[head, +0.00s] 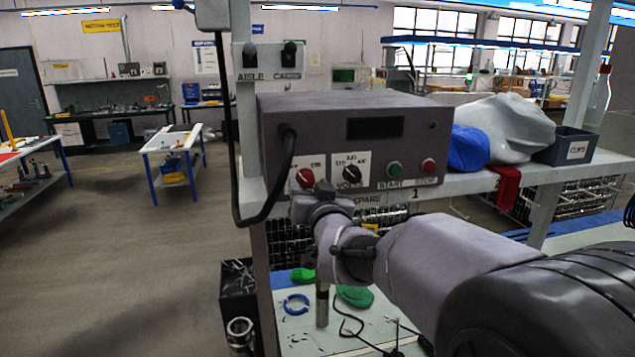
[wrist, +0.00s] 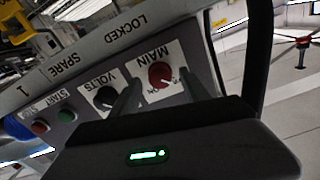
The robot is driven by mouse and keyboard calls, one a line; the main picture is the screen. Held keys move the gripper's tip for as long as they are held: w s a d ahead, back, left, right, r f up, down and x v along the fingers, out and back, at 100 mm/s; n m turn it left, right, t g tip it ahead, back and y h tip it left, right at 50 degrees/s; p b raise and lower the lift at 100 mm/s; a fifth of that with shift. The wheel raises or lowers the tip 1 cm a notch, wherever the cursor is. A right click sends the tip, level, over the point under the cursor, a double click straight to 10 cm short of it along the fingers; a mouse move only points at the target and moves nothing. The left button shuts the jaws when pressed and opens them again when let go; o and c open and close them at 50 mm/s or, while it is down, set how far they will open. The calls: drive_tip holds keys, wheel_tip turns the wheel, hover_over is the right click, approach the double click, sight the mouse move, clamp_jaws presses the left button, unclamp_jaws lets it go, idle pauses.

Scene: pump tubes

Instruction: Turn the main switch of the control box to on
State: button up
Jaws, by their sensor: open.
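The grey control box (head: 350,120) sits on a shelf, its front facing me. Its red main switch (head: 305,178) is a round knob at the front's lower left. The switch also shows in the wrist view (wrist: 160,75) on a white plate marked MAIN, upside down there. The knob's exact pointing is too small to tell. My gripper (wrist: 160,82) is open, one finger on either side of the red knob in the wrist view. I cannot tell whether the fingers touch it. In the head view my gripper (head: 322,193) is just below and right of the switch.
A black VOLTS knob (head: 351,175) is close to the right of the switch. A green start button (head: 393,169) and a red stop button (head: 428,166) are further right. A black cable (head: 287,155) hangs from the box's left. A CLIPS bin (head: 565,147) stands on the shelf.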

clamp_jaws()
idle(0.3)
